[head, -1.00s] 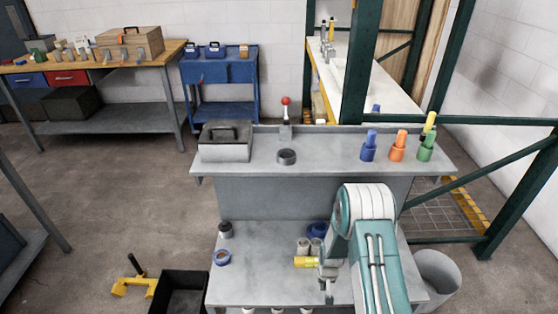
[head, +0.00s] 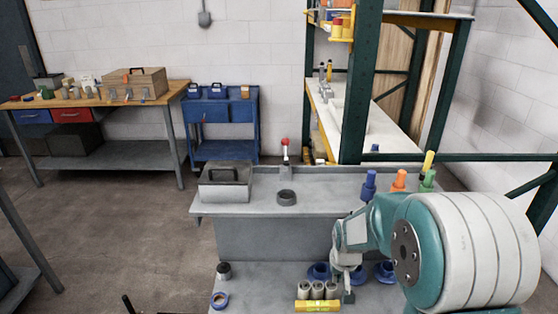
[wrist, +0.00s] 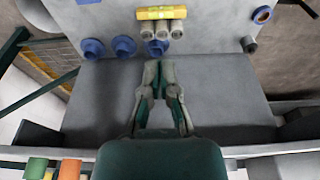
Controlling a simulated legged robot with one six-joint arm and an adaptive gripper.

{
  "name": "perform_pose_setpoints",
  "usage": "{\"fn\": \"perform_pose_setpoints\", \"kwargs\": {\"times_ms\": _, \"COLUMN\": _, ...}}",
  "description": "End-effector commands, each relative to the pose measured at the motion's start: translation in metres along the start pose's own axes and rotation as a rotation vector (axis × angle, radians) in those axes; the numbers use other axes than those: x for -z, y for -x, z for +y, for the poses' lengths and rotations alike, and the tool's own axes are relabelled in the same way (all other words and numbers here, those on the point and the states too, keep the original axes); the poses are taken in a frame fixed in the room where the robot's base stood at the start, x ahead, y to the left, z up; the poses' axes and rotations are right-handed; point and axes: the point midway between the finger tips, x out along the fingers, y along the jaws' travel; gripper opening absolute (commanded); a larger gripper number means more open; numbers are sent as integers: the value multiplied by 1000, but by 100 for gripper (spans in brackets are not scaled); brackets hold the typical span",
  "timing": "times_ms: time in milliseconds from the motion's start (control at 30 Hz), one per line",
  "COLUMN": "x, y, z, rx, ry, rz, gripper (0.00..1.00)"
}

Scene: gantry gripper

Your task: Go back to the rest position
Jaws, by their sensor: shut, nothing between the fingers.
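My gripper (head: 347,293) hangs from my teal and white arm over the lower shelf of the grey bench (head: 255,285). In the wrist view its two fingers (wrist: 158,66) meet at the tips, with nothing between them. The fingertips appear close to a blue flanged part (wrist: 157,47), but I cannot tell whether they touch. In the head view my arm hides part of the bench's right side.
A yellow level (head: 318,306) and grey cylinders (head: 317,290) lie near my gripper. The upper shelf holds a grey toolbox (head: 225,185), a dark ring (head: 286,198) and coloured bottles (head: 369,186). A green frame post (head: 360,80) stands behind. Floor at left is mostly clear.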

Motion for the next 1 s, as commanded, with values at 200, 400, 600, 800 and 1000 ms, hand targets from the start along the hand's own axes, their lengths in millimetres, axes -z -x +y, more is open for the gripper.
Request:
{"fn": "perform_pose_setpoints", "kwargs": {"times_ms": 200, "x": -20, "y": 78, "z": 0, "rx": 0, "ry": 0, "rz": 64, "gripper": 0}}
{"fn": "perform_pose_setpoints", "kwargs": {"times_ms": 400, "x": -50, "y": 137, "z": 0, "rx": 0, "ry": 0, "rz": 116, "gripper": 0}}
{"fn": "perform_pose_setpoints", "kwargs": {"times_ms": 600, "x": -88, "y": 185, "z": 0, "rx": 0, "ry": 0, "rz": 168, "gripper": 0}}
{"fn": "perform_pose_setpoints", "kwargs": {"times_ms": 800, "x": -132, "y": 221, "z": 0, "rx": 0, "ry": 0, "rz": 218, "gripper": 0}}
{"fn": "perform_pose_setpoints", "kwargs": {"times_ms": 1000, "x": -174, "y": 243, "z": 0, "rx": 0, "ry": 0, "rz": 266, "gripper": 0}}
